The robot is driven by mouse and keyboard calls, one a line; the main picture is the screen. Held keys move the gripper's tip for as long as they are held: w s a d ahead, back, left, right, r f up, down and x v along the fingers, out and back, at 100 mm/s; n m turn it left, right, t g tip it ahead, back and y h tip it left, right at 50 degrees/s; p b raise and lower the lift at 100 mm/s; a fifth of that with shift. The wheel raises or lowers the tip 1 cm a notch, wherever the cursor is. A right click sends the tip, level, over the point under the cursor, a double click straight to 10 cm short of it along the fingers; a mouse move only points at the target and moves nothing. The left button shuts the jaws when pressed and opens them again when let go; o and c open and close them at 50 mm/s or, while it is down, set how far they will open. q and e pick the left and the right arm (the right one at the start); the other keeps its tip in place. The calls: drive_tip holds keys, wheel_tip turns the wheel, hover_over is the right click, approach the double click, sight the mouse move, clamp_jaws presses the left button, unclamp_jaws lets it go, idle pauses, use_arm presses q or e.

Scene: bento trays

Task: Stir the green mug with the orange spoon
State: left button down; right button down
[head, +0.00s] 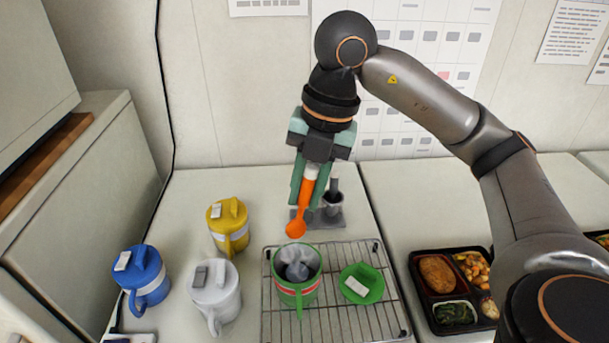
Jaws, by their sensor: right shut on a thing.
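The green mug (311,288) stands upright on a wire rack, with its lid off. Something grey shows inside its opening. The green lid (372,284) lies on the rack to the right of the mug. My right gripper (307,181) is shut on the orange spoon (304,197) by its handle. The spoon hangs bowl down, a little above and behind the mug's rim in the picture, and looks clear of it. My left gripper is not in view.
A yellow mug (226,236), a white mug (208,302) and a blue mug (152,287), all lidded, stand left of the wire rack (391,305). A grey holder (332,204) stands behind the rack. A black bento tray (424,306) lies to the right.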

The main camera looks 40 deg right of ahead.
drive_tip(key=shift+s+a, duration=0.1)
drive_tip(key=shift+s, duration=0.2)
wheel_tip(320, 180, down, 10)
drive_tip(key=b, duration=0.9)
drive_tip(key=shift+f, duration=0.25)
idle(0.4)
